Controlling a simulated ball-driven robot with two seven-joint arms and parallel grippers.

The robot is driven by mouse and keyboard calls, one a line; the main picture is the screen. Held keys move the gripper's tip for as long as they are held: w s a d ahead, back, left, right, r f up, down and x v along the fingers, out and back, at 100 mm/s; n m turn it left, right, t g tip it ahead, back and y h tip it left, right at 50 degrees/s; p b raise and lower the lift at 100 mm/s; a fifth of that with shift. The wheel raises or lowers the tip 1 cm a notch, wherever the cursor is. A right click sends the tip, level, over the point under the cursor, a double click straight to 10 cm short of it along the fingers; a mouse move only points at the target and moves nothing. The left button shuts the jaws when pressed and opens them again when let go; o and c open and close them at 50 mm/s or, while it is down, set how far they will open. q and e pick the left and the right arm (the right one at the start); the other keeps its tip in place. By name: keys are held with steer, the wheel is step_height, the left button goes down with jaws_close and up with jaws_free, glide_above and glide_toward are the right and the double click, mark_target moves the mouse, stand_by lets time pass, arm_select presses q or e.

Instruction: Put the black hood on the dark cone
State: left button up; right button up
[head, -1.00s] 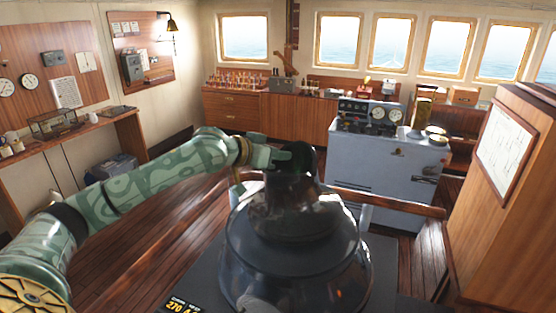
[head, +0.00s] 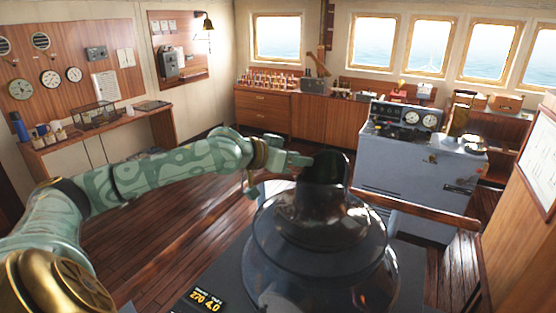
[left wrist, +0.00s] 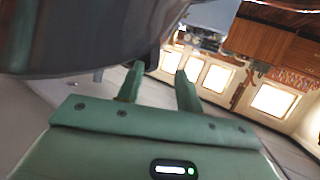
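The dark cone (head: 318,212) is a glossy dark stand at centre of the head view, flaring into a wide bell. The black hood (head: 326,168) is a small dark rounded cap at its top, upright; whether it is fully seated I cannot tell. My left gripper (head: 284,174) is just left of the hood, with one finger pointing towards it. In the left wrist view the left gripper (left wrist: 161,68) has its fingers apart with nothing clearly between them. A dark edge shows by one fingertip, and a large dark curved surface fills the upper left. My right gripper is not in view.
A grey console (head: 420,170) with gauges stands behind on the right. A wooden rail (head: 415,212) runs in front of it. A wall shelf (head: 100,130) with cups is at the left. Wooden cabinets (head: 262,110) line the back. The plank floor at left is clear.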

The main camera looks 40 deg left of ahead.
arm_select(q)
steer(key=b+v, duration=0.4)
steer(key=v, duration=0.4)
steer(key=shift+d+f, duration=0.1)
steer(key=shift+d, duration=0.05)
stand_by(0.5)
